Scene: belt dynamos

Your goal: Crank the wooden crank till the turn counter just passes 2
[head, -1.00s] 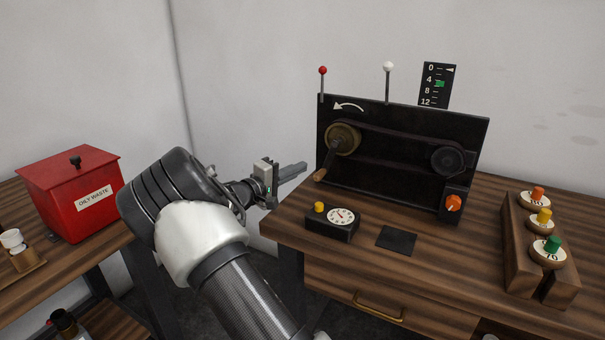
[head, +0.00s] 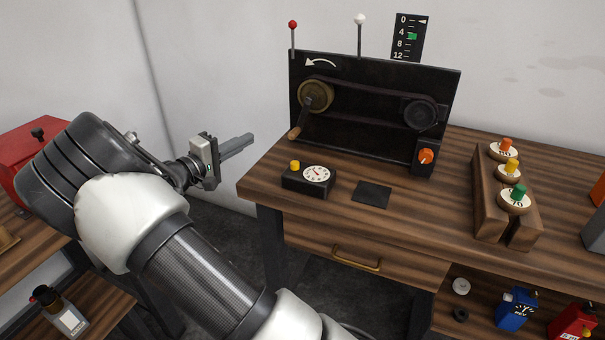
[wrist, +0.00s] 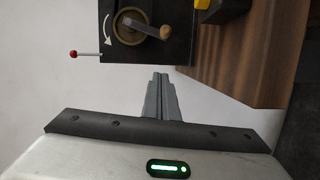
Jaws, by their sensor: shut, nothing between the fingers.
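The wooden crank handle (head: 295,132) hangs at the lower left of a brass-coloured pulley (head: 315,95) on the black upright panel (head: 370,80). It also shows in the wrist view (wrist: 164,32), beside the pulley (wrist: 128,26) and a white curved arrow. A small black box with a round white dial (head: 316,173) and a yellow button (head: 295,165) stands on the bench in front; the dial is too small to read. My gripper (head: 250,139) is shut and empty, left of the panel and apart from the crank. In the wrist view its fingers (wrist: 160,78) point toward the panel.
A belt runs to a dark pulley (head: 420,113). An orange knob (head: 426,156) sits at the panel's lower right. Red-tipped (head: 293,25) and white-tipped (head: 360,19) levers rise above it. A wooden rack (head: 490,190) with coloured pegs stands right. A red bin (head: 30,150) is left.

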